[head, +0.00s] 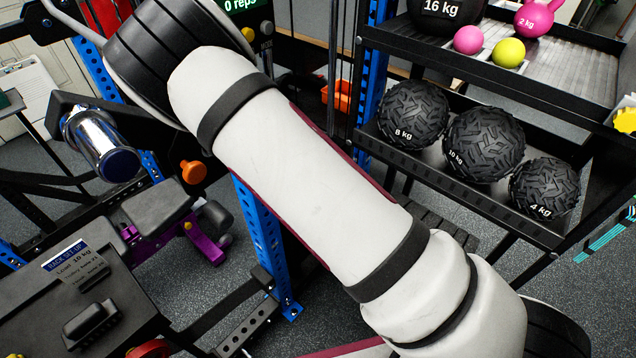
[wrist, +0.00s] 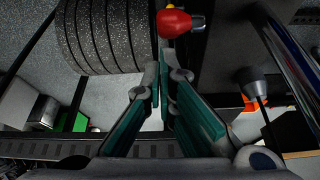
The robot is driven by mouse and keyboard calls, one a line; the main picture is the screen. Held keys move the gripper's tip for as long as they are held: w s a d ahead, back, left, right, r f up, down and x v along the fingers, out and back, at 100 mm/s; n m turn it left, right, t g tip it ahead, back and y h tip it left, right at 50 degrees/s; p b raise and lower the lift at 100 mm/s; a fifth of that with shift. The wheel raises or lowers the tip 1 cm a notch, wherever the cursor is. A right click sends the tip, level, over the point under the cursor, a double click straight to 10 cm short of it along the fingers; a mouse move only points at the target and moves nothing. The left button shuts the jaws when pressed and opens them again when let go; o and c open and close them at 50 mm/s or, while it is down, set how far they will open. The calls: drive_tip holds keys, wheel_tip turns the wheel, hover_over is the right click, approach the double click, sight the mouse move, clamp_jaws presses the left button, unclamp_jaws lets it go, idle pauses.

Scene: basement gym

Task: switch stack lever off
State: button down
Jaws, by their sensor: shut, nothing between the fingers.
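My gripper (wrist: 164,72) shows in the wrist view with its two teal-padded fingers together and nothing between them. A second, grey-black knob (wrist: 250,82) on a thin stem stands to the right. I cannot tell for sure which of these is the stack lever. In the head view my white arm crosses the middle and the gripper is not visible.
Ribbed dark plates (wrist: 100,35) lie close left of the fingers. In the head view a rack (head: 545,235) holding black balls (head: 484,144) stands at right. A black bench-like surface (head: 125,300) with a label card is at lower left. An orange knob (head: 193,172) is left of my arm.

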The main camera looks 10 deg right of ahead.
drive_tip(key=shift+s+a+f+p, duration=0.15)
drive_tip(key=shift+s+a+f, duration=0.15)
drive_tip(key=shift+s+a, duration=0.25)
drive_tip(key=shift+s+a+f+p, duration=0.15)
drive_tip(key=shift+s+a+f, duration=0.25)
drive_tip(key=shift+a, duration=0.35)
drive_tip(key=shift+s+a+f+p, duration=0.15)
drive_tip(key=shift+s+a+f, duration=0.1)
drive_tip(key=shift+s+a, duration=0.3)
drive_tip(key=shift+w+a, duration=0.1)
drive_tip(key=v, duration=1.2)
